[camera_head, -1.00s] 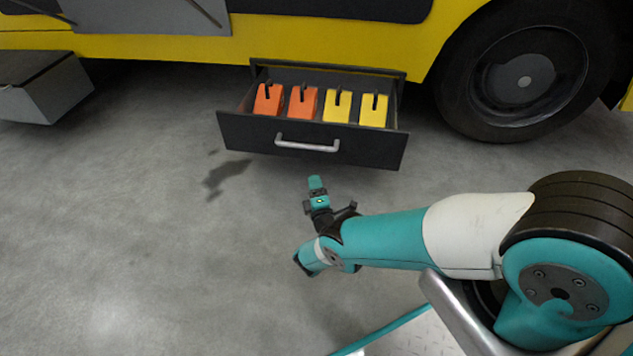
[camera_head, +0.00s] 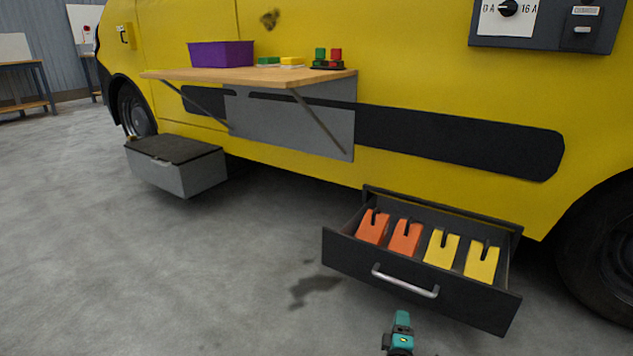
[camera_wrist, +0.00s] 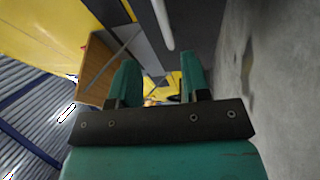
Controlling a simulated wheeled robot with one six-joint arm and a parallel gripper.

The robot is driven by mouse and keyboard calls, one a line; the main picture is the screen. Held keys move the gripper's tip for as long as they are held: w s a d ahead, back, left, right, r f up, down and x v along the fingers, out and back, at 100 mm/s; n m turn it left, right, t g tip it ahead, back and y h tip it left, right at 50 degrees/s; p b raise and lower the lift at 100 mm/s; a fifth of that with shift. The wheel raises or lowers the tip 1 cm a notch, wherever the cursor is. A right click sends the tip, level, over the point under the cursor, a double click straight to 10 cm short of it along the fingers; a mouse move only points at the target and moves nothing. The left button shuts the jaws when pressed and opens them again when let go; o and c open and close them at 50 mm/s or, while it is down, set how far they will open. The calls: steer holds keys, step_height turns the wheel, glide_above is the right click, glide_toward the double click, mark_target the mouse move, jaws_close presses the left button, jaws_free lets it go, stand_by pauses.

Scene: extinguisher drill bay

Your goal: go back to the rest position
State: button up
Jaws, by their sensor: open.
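My gripper (camera_wrist: 160,84) shows in the wrist view with its two teal fingers apart and nothing between them. In the head view only a teal end part of my arm (camera_head: 401,330) shows at the bottom edge, in front of the open drawer and apart from it; the rest of the arm is out of frame. The dark drawer (camera_head: 416,297) is pulled out from the yellow vehicle (camera_head: 420,60). It holds two orange blocks (camera_head: 405,239) and two yellow blocks (camera_head: 482,264), each with a dark slot.
A fold-down wooden shelf (camera_head: 215,76) carries a purple bin (camera_head: 221,54), green and yellow pieces, and a dark holder with green and red blocks. A grey step box (camera_head: 170,172) stands below. A switch panel (camera_head: 545,22) is at upper right.

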steer(key=w+a+r+m+g, duration=0.2)
steer(key=w+r+m+g, duration=0.3)
steer(key=r, duration=0.4)
steer(key=w+a+r+m+g, duration=0.2)
steer(key=w+r+m, duration=0.2)
steer(key=w+r, duration=0.45)
steer(key=s+a+r+m+g+y+p, duration=0.1)
steer(key=s+a+r+g+y, duration=0.2)
steer(key=s+r, duration=0.85)
steer(key=s+a+r+g+y, duration=0.4)
steer(key=s+r, duration=0.7)
steer(key=r, duration=0.2)
steer(key=s+r+n+g+y, duration=0.1)
steer(key=s+r+g, duration=0.15)
steer(key=s, duration=1.15)
steer(key=s+r+n+g+y, duration=0.2)
steer(key=s+r, duration=0.2)
steer(key=s, duration=1)
step_height(320, 180, up, 38)
steer(key=p, duration=3.8)
steer(key=shift+w+a+p, duration=0.25)
steer(key=shift+p, duration=0.05)
steer(key=shift+f, duration=0.1)
